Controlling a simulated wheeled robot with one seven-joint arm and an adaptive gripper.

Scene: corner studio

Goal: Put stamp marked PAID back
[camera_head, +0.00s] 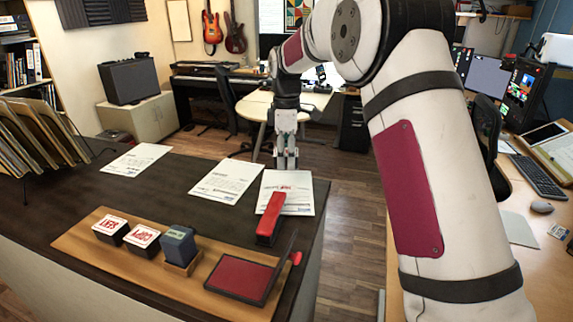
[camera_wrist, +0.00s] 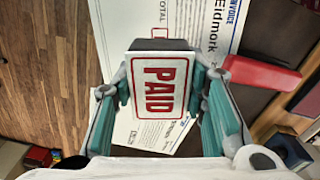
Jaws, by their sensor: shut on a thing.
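My gripper (camera_head: 286,160) is above the rightmost paper at the right end of the dark counter. In the wrist view, my gripper (camera_wrist: 170,100) has its teal-padded fingers shut on the PAID stamp (camera_wrist: 158,88), which has a white top with red lettering in a red frame. In the head view I cannot clearly make out the stamp between the fingers, nor whether its underside touches the paper. The wooden stamp tray (camera_head: 75,245) lies at the front of the counter, bearing two dark stamps with red-lettered white tops (camera_head: 110,229) (camera_head: 143,237).
A blue-grey stamp (camera_head: 179,243) sits on the tray's small wooden block, left of a red ink pad (camera_head: 238,277) with its lid raised. A red stapler (camera_head: 270,215) overlaps the rightmost paper (camera_head: 300,190). Two more papers (camera_head: 226,180) (camera_head: 135,159) lie leftward. A file rack (camera_head: 45,140) stands far left.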

